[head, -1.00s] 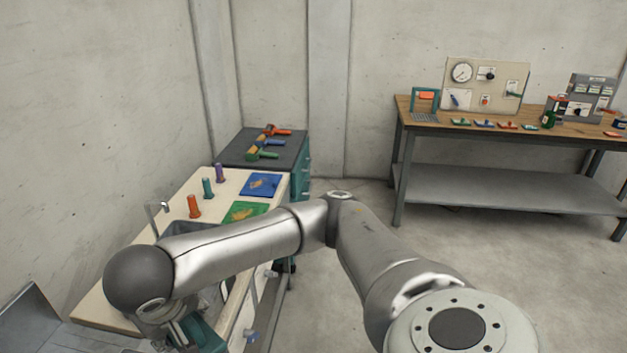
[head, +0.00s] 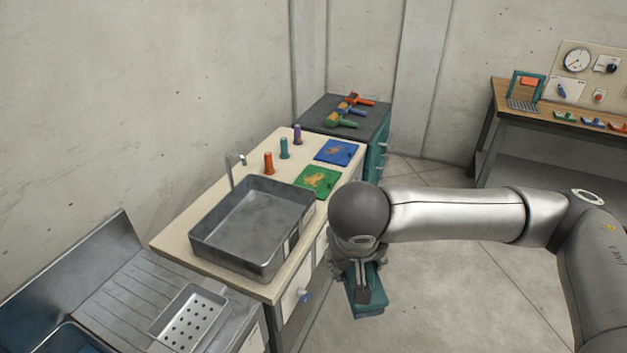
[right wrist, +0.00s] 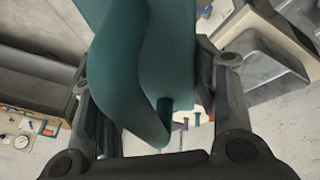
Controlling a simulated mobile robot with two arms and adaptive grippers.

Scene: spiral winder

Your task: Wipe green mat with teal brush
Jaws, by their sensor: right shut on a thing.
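The green mat (head: 305,181) lies on the cream counter (head: 208,213) behind the sink basin, with a tan smear on it. My right gripper (head: 358,280) is shut on a teal object, which I take to be the teal brush (head: 368,309). It is out in front of the counter's right side, apart from the mat. In the right wrist view the teal brush (right wrist: 120,75) fills the space between the fingers, with its curved body showing; I cannot make out bristles. My left gripper is not in view.
A grey sink basin (head: 252,222) with a tap is at the counter's front. Orange (head: 268,163), teal (head: 284,148) and purple (head: 297,134) upright pieces stand left of the green and blue (head: 329,156) mats. A perforated tray (head: 189,317) sits front left.

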